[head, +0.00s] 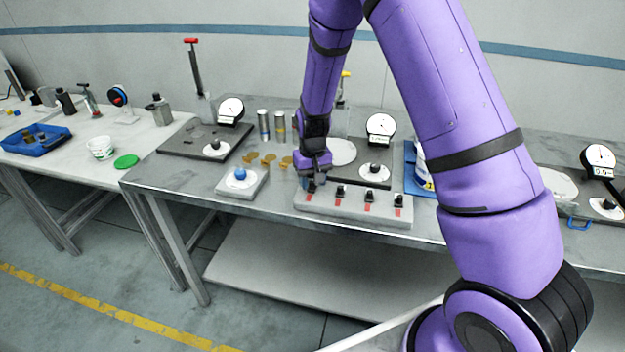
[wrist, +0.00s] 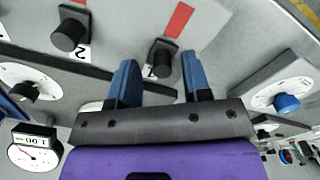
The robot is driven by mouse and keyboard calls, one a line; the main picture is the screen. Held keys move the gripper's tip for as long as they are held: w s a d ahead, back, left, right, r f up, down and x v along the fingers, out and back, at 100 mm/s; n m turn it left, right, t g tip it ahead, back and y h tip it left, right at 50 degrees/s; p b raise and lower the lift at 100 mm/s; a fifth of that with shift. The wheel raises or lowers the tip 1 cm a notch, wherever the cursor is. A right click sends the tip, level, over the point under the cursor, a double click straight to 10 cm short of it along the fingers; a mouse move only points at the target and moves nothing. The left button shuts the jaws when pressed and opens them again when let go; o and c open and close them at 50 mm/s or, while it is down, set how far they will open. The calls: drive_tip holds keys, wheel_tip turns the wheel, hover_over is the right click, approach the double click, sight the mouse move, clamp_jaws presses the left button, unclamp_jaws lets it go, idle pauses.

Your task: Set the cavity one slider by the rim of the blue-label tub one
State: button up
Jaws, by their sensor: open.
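The slider panel (head: 375,214) is a grey block on the metal bench with a row of black slider knobs and red marks. My gripper (head: 312,184) is over its left end, at the leftmost knob. In the wrist view my gripper (wrist: 159,62) is open, with blue fingers on either side of a black knob (wrist: 161,57) by a partly covered label that looks like 1. Contact cannot be told. Knob two (wrist: 70,34) is to its left. A white tub with blue and yellow markings (head: 421,158) stands right of the panel, mostly hidden behind my arm.
A block with a blue knob (head: 241,176) sits left of the panel. Dial gauges (head: 381,128) and metal cylinders (head: 264,124) stand behind. A white tub (head: 101,147) and green lid (head: 126,161) are on the left table. The bench's front edge is close to the panel.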

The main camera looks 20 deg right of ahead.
wheel_tip(320, 180, up, 11)
idle(0.5)
drive_tip(key=shift+f, duration=0.1)
drive_tip(key=s+d+r+t, duration=0.1)
drive_tip(key=s+r, duration=0.6)
drive_tip(key=r, duration=0.2)
drive_tip(key=s+d+r+t, duration=0.1)
drive_tip(key=s+d+r, duration=0.1)
drive_tip(key=s+r, duration=0.65)
drive_tip(key=s+r+t, duration=0.1)
drive_tip(key=s+r, duration=0.2)
drive_tip(key=s, duration=0.5)
drive_tip(key=s+d+r+t, duration=0.1)
drive_tip(key=s+r+t, duration=0.1)
drive_tip(key=s, duration=0.7)
drive_tip(key=shift+d+r, duration=0.2)
drive_tip(key=shift+r, duration=0.7)
